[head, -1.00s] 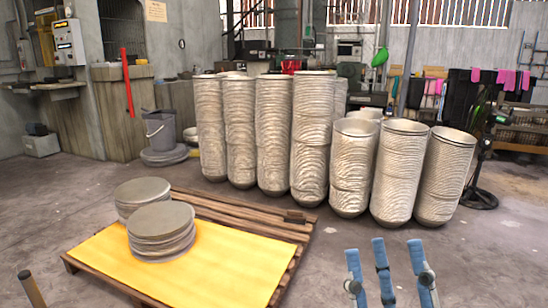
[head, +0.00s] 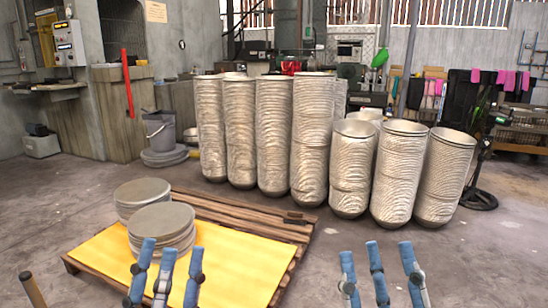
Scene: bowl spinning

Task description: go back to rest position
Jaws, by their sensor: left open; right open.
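My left gripper (head: 166,275) is in the lower left of the head view. Its blue fingers are spread, and it holds nothing. It shows in front of the yellow sheet (head: 247,262) and the near stack of round discs (head: 162,222). Whether it touches them I cannot tell. My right gripper (head: 380,272) is at the bottom, right of centre, in front of bare floor. Its blue fingers are apart, and it is empty. Both arms behind the fingers are out of view.
The yellow sheet lies on a wooden pallet (head: 225,211), with a second disc stack (head: 141,190) behind the near one. Several tall bowl stacks (head: 274,135) stand across the middle. A grey bucket (head: 160,131) stands left of them. The concrete floor (head: 475,255) at right is clear.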

